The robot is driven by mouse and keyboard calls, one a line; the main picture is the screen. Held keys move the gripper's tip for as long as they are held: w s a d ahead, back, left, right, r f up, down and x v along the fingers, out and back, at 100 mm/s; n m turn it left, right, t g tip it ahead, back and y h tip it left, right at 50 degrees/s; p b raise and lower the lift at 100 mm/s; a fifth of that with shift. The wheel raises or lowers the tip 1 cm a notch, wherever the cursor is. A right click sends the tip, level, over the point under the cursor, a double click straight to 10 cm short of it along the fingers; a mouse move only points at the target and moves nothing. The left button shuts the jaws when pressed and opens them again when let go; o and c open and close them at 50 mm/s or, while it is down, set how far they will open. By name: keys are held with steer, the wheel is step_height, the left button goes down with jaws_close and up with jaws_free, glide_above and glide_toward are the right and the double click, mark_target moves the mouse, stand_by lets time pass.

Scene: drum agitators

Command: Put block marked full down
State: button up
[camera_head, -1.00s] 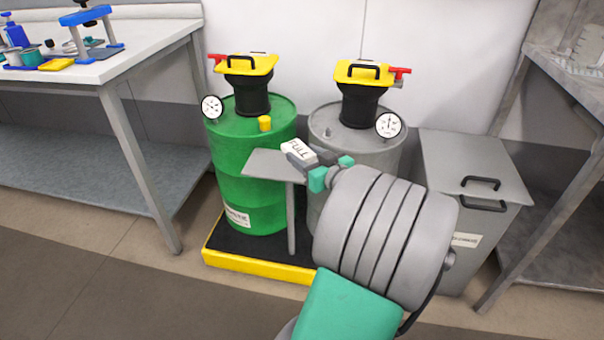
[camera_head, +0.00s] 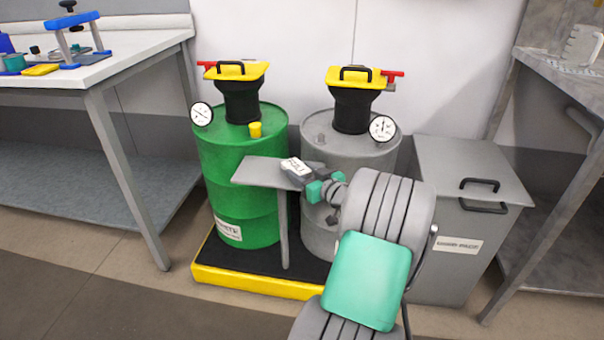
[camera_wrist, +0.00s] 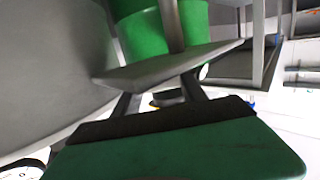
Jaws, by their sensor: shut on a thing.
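The block marked full (camera_head: 292,164) is small and white on top, with dark lettering. My gripper (camera_head: 303,174) is shut on it, reaching in from the lower right in the head view. The block is over the right part of a small grey stand plate (camera_head: 254,173) on a thin post. I cannot tell whether it touches the plate. In the wrist view the plate (camera_wrist: 150,68) lies just beyond my fingers (camera_wrist: 163,98), and the block cannot be made out clearly.
A green drum (camera_head: 228,150) and a grey drum (camera_head: 318,150) with yellow-lidded black necks and dials stand behind the plate on a yellow-edged platform (camera_head: 255,282). A grey bin (camera_head: 470,170) stands right. Tables flank both sides.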

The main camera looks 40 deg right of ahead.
steer(key=shift+f, duration=0.25)
steer(key=o, duration=1.4)
steer(key=shift+r, duration=0.1)
steer(key=shift+c, duration=0.2)
steer(key=shift+r, duration=0.25)
steer(key=p+v, duration=0.3)
steer(key=v, duration=0.9)
steer(key=shift+f, duration=0.2)
